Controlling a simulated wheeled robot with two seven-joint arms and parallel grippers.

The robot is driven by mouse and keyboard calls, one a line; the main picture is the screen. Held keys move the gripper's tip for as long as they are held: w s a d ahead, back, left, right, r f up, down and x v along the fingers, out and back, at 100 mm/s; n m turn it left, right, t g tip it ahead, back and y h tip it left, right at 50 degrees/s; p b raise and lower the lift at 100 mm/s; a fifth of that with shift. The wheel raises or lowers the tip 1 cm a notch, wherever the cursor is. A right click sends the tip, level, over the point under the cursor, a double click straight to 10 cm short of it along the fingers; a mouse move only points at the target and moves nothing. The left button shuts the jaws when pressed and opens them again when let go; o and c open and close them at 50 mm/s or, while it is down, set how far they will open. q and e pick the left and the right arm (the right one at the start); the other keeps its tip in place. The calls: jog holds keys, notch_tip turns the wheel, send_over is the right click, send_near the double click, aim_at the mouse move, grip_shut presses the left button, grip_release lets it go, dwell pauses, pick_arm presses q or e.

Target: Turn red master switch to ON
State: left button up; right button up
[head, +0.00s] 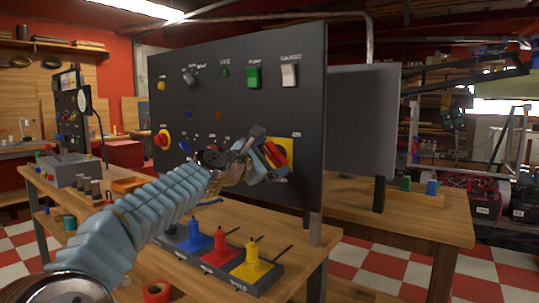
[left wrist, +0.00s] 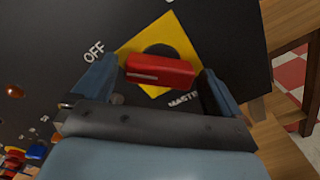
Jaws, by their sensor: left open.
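The red master switch (left wrist: 160,71) is a bar-shaped knob on a yellow diamond plate (left wrist: 178,38) on the black panel. In the left wrist view its white line lies on its left half, on the side of the OFF label (left wrist: 94,51). In the head view the red knob (head: 277,153) is partly hidden by my left gripper (head: 264,157). In the left wrist view my left gripper (left wrist: 160,74) is open, with one finger on each side of the knob. Whether the fingers touch it cannot be told. My right gripper is not in view.
The black panel (head: 230,110) also carries a green switch (head: 253,77), a white switch (head: 289,75) and a red button on yellow (head: 162,139). Below, a dark tray (head: 262,286) holds blue, red and yellow pieces on the wooden bench (head: 310,243). A grey board (head: 365,120) stands behind.

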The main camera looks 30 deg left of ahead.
pick_arm(q)
jog(key=shift+c, duration=0.3)
jog(key=c, duration=0.9)
jog(key=shift+m, duration=0.3)
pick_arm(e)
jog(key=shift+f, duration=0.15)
pick_arm(q)
jog(key=m+b, duration=0.1)
jog(key=m, duration=0.2)
jog(key=shift+f+m, duration=0.1)
jog(key=shift+m, duration=0.2)
jog(key=m+b, duration=0.2)
jog(key=m, duration=0.2)
jog(key=shift+m, duration=0.3)
jog(key=m+b, duration=0.2)
jog(key=m, duration=0.3)
jog(key=shift+f, duration=0.1)
jog(key=shift+m+b, duration=0.65)
jog(key=shift+m, duration=1.35)
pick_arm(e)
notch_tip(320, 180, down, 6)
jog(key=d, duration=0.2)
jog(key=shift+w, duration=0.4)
